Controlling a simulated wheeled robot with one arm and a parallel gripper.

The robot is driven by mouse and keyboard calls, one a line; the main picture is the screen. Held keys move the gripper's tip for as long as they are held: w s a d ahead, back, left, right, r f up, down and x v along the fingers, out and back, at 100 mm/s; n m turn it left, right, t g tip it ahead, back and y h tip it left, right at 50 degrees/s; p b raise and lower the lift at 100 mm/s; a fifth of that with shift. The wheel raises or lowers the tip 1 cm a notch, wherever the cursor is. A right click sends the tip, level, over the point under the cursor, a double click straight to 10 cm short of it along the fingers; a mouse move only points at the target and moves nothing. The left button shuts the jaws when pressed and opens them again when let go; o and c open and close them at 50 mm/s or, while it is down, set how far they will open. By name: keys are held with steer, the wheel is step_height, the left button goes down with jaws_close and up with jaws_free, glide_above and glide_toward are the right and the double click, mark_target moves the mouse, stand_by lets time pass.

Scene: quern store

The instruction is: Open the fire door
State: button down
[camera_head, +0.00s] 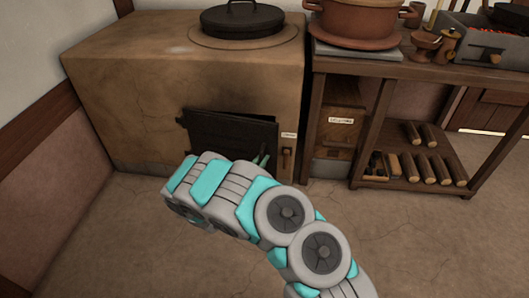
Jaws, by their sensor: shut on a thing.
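The fire door (225,132) is a dark metal panel low on the front of the brown clay stove (130,95). It looks slightly ajar, with its top edge slanting out from the stove face, but how far is hard to tell. My gripper (262,161) is at the door's lower right part, shut on the door's handle. The handle and most of the jaws are hidden behind my arm, which also covers the door's lower edge. A small latch piece (287,155) and a pale label (288,135) are on the stove right of the door.
A black lidded pot (242,20) sits on the stove. To the right, a wooden bench (400,70) carries a clay pot (352,20), with a labelled wooden box (340,118) and several logs (425,168) below. The floor (100,230) in front of the stove is clear.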

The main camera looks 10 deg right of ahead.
steer(key=s+a+m+g+h+p, duration=0.2)
steer(key=s+a+m+g+h, duration=0.2)
steer(key=s+a, duration=0.6)
steer(key=shift+s+a+g+p, duration=0.15)
steer(key=shift+a+g+p, duration=0.15)
steer(key=shift+a+p, duration=0.15)
steer(key=c, duration=0.8)
jaws_free()
steer(key=shift+a, duration=0.1)
steer(key=v, duration=0.7)
steer(key=shift+s+a, duration=0.2)
steer(key=shift+a, duration=0.1)
